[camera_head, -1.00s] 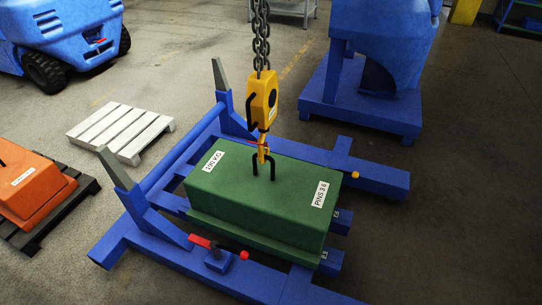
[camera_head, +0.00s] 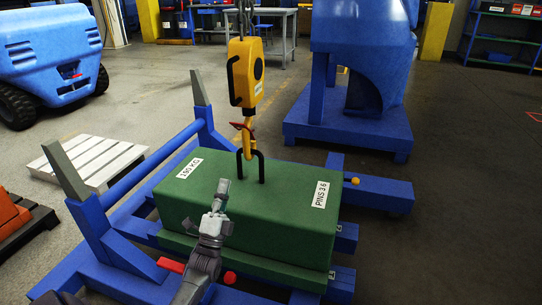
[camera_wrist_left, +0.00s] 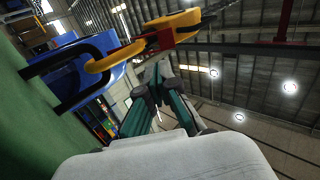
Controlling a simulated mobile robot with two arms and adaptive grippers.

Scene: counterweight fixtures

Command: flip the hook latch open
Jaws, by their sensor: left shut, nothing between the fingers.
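The yellow hook (camera_head: 248,148) hangs under the yellow hoist block (camera_head: 244,75) and passes through the black lifting eye on the green counterweight (camera_head: 270,195). A red latch (camera_head: 240,127) is at the hook's throat. In the left wrist view the yellow hook (camera_wrist_left: 98,64) runs through the black eye (camera_wrist_left: 62,72), with the red latch (camera_wrist_left: 136,48) beside it. My left gripper (camera_head: 221,190) is shut and empty, in front of the eye and below the latch in the head view. In the left wrist view its fingertips (camera_wrist_left: 155,82) are close to the latch, apparently apart from it. My right gripper is not in view.
The counterweight sits on a blue frame (camera_head: 165,170) with grey-tipped posts. A red handle (camera_head: 171,265) lies low near my left arm. A white pallet (camera_head: 95,160) is at left. A large blue machine (camera_head: 350,125) stands behind. Open floor is at right.

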